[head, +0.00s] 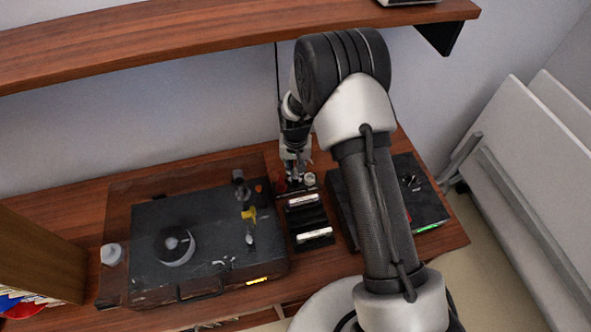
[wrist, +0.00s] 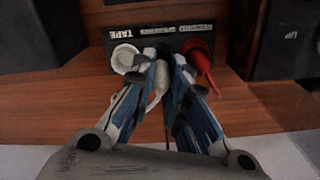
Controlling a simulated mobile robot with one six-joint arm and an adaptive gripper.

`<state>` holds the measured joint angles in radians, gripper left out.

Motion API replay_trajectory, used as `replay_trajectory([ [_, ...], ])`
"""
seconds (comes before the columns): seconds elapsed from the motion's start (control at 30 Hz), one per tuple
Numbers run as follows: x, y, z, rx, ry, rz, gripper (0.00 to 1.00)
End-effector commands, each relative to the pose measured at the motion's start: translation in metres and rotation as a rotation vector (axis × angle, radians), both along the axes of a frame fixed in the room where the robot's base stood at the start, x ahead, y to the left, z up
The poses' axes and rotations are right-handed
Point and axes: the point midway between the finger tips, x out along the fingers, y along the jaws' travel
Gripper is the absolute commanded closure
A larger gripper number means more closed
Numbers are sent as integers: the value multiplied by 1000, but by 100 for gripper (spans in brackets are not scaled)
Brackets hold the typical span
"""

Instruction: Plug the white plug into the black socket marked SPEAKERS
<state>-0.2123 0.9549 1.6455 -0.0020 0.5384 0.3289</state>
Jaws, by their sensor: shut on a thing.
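My gripper (wrist: 166,65) reaches toward a black socket panel in the wrist view, with blue-and-white fingers on both sides of a slim white plug (wrist: 160,80). It is shut on the plug. The panel (wrist: 165,36) carries an upside-down TAPE label at left and small text at right that I cannot read. A white round part (wrist: 124,58) sits at its left and a red plug (wrist: 198,62) at its right. The panel's middle, behind the fingers, is largely hidden, so I cannot tell whether the plug touches a socket. In the head view my gripper (head: 294,176) is small and partly hidden.
A turntable (head: 150,245) under a clear cover stands left on the wooden table (head: 262,300). Two small black blocks (head: 305,215) with pale tops lie beside it. A dark box (head: 428,200) with a green light stands right, partly behind my arm. A shelf (head: 150,35) runs above.

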Motion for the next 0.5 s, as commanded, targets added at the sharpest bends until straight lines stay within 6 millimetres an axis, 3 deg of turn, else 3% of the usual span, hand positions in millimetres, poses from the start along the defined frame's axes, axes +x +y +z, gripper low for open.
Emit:
replay_trajectory([
  [0.5, 0, 0, -8, 0, -1, 0, 100],
])
